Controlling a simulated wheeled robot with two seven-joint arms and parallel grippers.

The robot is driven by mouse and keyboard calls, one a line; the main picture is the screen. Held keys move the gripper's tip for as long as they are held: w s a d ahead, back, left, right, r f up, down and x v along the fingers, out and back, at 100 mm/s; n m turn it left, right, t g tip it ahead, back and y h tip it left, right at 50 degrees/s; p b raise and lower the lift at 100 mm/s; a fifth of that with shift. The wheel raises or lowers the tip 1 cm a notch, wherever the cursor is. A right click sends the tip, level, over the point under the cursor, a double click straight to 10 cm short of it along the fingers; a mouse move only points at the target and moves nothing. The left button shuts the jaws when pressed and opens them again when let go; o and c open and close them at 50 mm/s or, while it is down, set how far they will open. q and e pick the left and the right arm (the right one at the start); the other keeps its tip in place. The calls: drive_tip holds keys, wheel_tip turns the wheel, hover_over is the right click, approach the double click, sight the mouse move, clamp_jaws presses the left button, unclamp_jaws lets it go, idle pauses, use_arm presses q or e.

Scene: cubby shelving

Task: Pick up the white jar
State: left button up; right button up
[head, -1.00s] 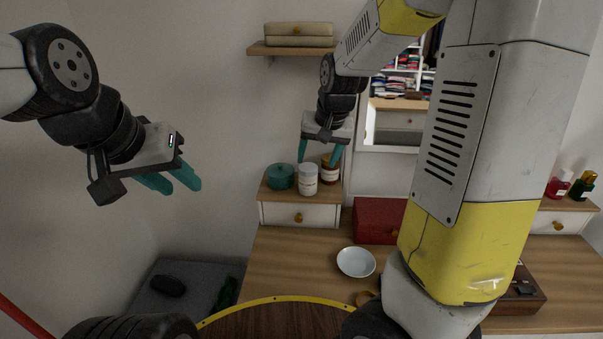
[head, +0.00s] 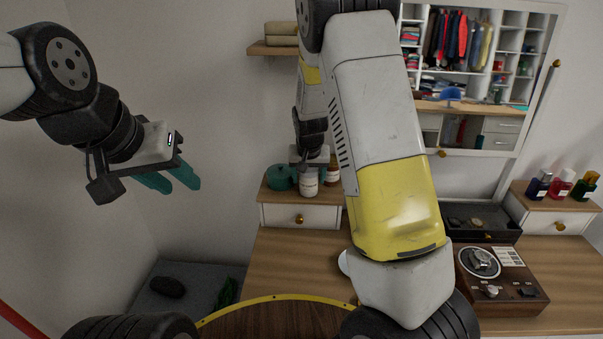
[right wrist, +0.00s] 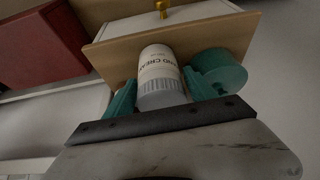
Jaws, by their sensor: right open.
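The white jar (head: 308,184) stands upright on top of a small drawer unit (head: 272,192) at the back of the desk. In the right wrist view the white jar (right wrist: 159,72), with printed lettering and a ribbed lid, lies between the teal fingers of my right gripper (right wrist: 152,98). The fingers are apart on either side of it; I cannot tell whether they touch it. In the head view my right gripper (head: 311,172) is at the jar, partly hiding its top. My left gripper (head: 172,183) is open and empty, far to the left in the air.
A wall shelf (head: 272,49) with boxes is above. A red box (right wrist: 38,45) shows in the wrist view. A dark device (head: 500,280) sits on the desk at right.

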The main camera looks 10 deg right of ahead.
drive_tip(key=shift+f, duration=0.15)
drive_tip(key=c, duration=1.4)
drive_tip(key=shift+w, duration=0.1)
